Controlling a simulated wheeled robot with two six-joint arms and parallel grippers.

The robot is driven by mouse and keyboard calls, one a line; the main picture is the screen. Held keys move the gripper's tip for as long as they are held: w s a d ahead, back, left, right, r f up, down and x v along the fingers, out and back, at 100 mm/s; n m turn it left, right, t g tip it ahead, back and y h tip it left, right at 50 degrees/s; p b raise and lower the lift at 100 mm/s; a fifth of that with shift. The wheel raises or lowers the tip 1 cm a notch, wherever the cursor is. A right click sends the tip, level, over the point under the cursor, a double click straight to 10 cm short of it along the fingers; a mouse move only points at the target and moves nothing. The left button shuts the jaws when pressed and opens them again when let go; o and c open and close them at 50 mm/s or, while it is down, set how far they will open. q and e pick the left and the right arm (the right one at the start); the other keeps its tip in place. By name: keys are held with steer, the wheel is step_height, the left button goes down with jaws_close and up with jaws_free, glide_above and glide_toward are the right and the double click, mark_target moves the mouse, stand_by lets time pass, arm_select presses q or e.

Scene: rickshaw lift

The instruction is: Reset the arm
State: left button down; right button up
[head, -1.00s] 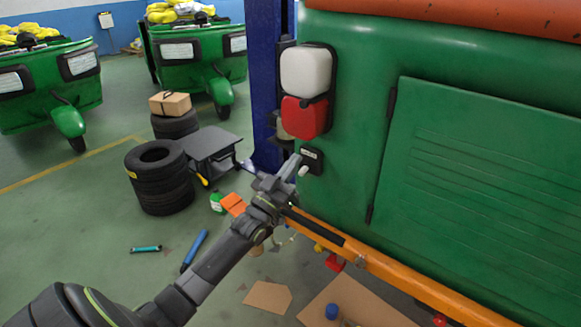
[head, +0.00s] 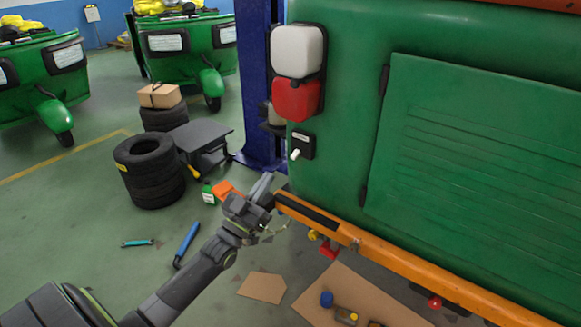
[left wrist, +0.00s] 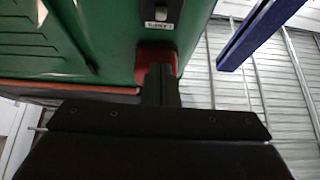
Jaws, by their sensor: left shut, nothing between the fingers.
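My left gripper (head: 264,186) comes in from the lower left in the head view. It is shut and empty, close to the end of the orange lift bar (head: 350,247) and below the small black switch box (head: 302,144) with a white lever. In the left wrist view, the shut fingers (left wrist: 160,84) point up toward the green rickshaw body (left wrist: 110,32), and the switch box (left wrist: 157,13) shows above them. I cannot tell whether the fingers touch the bar. My right gripper is in neither view.
The green rickshaw (head: 450,160) fills the right side, beside a blue post (head: 261,80). Stacked tires (head: 150,172) and a dark low table (head: 203,148) stand at the left. A blue tool (head: 186,245) and cardboard (head: 263,287) lie on the floor.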

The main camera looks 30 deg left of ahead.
arm_select(q)
step_height(320, 180, down, 21)
steer(key=s+a+n+g+y, duration=0.2)
steer(key=a+g+y, duration=0.1)
steer(key=g, duration=0.3)
steer(key=s+f+g+y, duration=0.1)
steer(key=s+f+g, duration=0.25)
steer(key=f, duration=0.45)
steer(key=s+f+g, duration=0.2)
steer(key=s+f, duration=0.3)
steer(key=f, duration=0.4)
steer(key=s+d+f+g, duration=0.4)
steer(key=s+f+g, duration=0.1)
steer(key=s+f, duration=0.85)
steer(key=s+d+f+g, duration=0.2)
steer(key=s+f, duration=0.1)
steer(key=s, duration=0.4)
steer(key=s+d+f+g, duration=0.2)
steer(key=s+d, duration=0.1)
steer(key=s, duration=0.4)
steer(key=s+d+f+g, duration=0.2)
steer(key=s+f, duration=0.1)
steer(key=s, duration=0.5)
steer(key=shift+d+f+h, duration=0.15)
steer(key=shift+f+h, duration=0.2)
steer(key=shift+h, duration=0.05)
steer(key=shift+w+m+g, duration=0.1)
steer(key=shift+m+g, duration=0.15)
steer(key=shift+m, duration=0.05)
